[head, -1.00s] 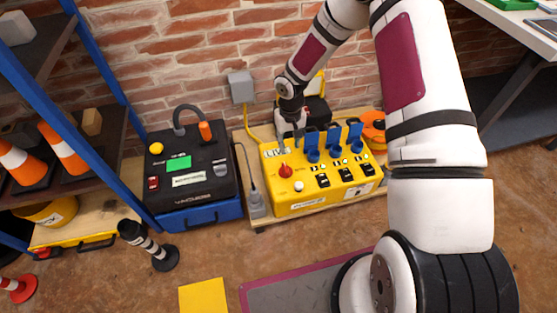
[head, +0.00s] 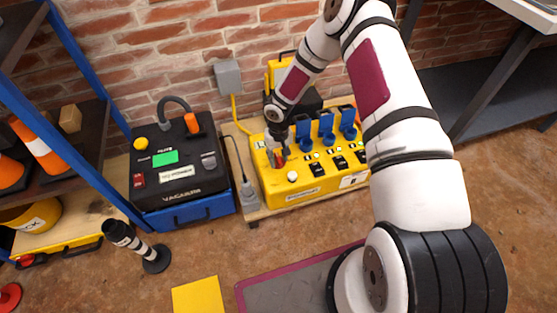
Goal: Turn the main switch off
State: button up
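A yellow switch box (head: 334,188) stands on a low wooden board by the brick wall. A red main switch (head: 280,162) is at the left of its top face and is partly covered by my gripper. My gripper (head: 277,158) points down at the red switch, with its fingers around or just above it. I cannot tell whether the fingers touch the switch or how far apart they are. A white round knob (head: 292,176) sits just in front of the red switch. Black rocker switches (head: 317,170) and blue sockets (head: 304,138) lie to the right.
A black power unit (head: 177,170) with a blue base stands left of the box. A grey plug block (head: 249,195) lies between them. A grey wall box (head: 228,76) with a yellow cable is behind. A black-and-white post (head: 137,246) stands front left.

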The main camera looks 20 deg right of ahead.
jog(key=shift+f, duration=0.3)
grip_shut()
